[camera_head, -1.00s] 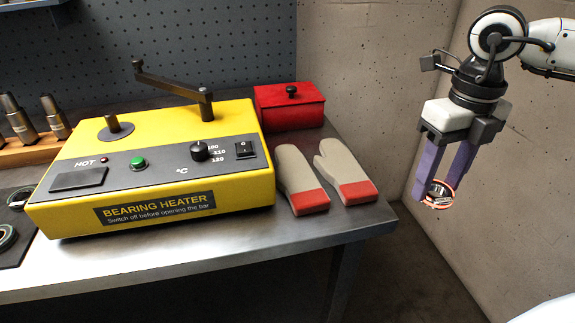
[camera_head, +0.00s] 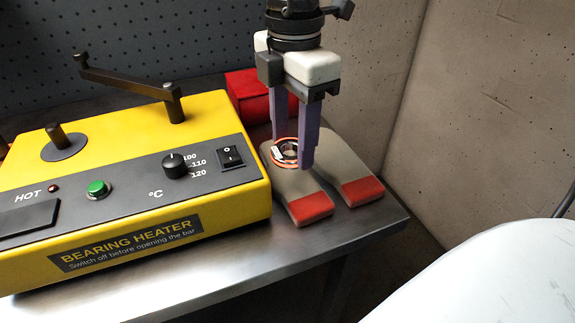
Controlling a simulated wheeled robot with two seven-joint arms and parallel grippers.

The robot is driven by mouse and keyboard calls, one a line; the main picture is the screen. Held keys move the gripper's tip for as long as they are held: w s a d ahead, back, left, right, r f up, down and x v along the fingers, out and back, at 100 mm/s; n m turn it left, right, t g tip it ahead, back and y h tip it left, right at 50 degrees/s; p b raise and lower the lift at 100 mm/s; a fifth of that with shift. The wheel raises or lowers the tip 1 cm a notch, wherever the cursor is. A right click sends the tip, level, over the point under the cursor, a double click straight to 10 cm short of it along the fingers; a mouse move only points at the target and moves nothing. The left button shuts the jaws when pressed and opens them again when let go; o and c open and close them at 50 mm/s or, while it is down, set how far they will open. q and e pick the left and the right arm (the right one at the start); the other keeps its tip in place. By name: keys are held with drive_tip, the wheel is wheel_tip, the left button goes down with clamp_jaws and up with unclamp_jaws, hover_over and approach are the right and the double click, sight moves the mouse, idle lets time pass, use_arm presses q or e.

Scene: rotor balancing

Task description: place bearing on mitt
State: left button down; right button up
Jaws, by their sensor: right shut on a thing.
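My right gripper (camera_head: 293,155) points down over the left mitt, its purple fingers shut on a bearing (camera_head: 286,151). The bearing is a ring with an orange-red edge and a dark bore, lying about flat. It overlaps the upper part of the left mitt (camera_head: 296,186), which is beige with a red cuff; I cannot tell whether it touches the mitt. The second mitt (camera_head: 345,165) lies just to the right, partly behind a finger. My left gripper is not in view.
The yellow bearing heater (camera_head: 130,165) stands close left of the mitts, its dark bar (camera_head: 125,84) swung back. A red box (camera_head: 247,97) is behind the gripper. The bench edge runs along the front, and a concrete wall rises at right.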

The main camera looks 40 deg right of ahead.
sight(292, 184)
drive_tip(key=shift+f, duration=3.25)
drive_tip(key=o, duration=1.2)
drive_tip(key=shift+c, duration=0.2)
drive_tip(key=shift+r, duration=0.1)
drive_tip(key=shift+r, duration=0.15)
wheel_tip(292, 184, up, 12)
